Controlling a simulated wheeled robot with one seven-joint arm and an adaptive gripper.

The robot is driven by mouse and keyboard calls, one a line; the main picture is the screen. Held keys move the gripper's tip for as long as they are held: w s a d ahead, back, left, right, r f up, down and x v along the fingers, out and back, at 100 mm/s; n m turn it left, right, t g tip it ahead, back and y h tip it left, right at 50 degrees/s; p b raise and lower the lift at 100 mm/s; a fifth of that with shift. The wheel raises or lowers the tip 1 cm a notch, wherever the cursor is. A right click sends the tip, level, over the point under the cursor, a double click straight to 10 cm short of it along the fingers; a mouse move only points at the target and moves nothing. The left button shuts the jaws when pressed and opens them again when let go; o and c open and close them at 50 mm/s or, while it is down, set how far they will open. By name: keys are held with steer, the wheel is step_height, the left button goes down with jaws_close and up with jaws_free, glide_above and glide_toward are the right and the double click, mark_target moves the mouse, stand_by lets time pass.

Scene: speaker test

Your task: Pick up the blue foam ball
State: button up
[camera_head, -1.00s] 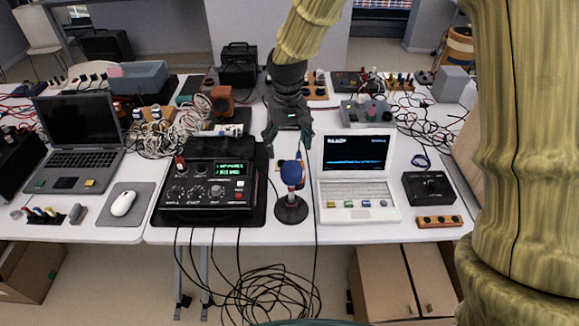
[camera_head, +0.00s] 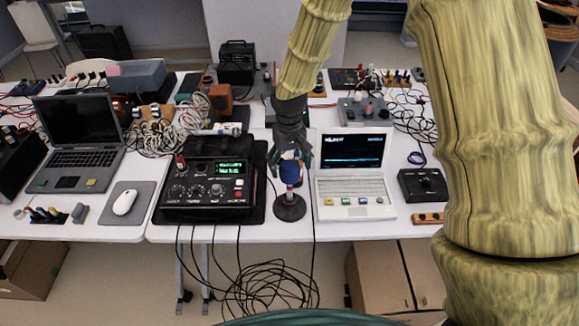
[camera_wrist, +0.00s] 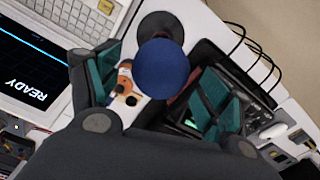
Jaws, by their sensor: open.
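The blue foam ball (camera_head: 290,172) sits on top of a short stand with a round dark base (camera_head: 289,207), between the black audio device and the white laptop. In the wrist view the blue ball (camera_wrist: 161,68) lies between the two teal-padded fingers. My gripper (camera_head: 290,163) is open and comes down from behind the ball, its fingers on either side of it. It also shows in the wrist view (camera_wrist: 155,88) with clear gaps beside the ball. I cannot tell whether either finger touches it. The lower stand is partly hidden by the ball in the wrist view.
The black audio device (camera_head: 205,187) stands close on the left, and the white laptop (camera_head: 354,176) close on the right. A black box with a knob (camera_head: 425,185) is farther right. Tangled cables (camera_head: 262,287) hang below the table's front edge. A mouse (camera_head: 124,202) lies on a pad.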

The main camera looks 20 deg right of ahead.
mark_target(289, 164)
steer(key=shift+f, duration=1.2)
steer(key=shift+c, duration=0.2)
steer(key=c, duration=0.8)
steer(key=shift+r+b, duration=1.25)
steer(key=shift+r, duration=3.8)
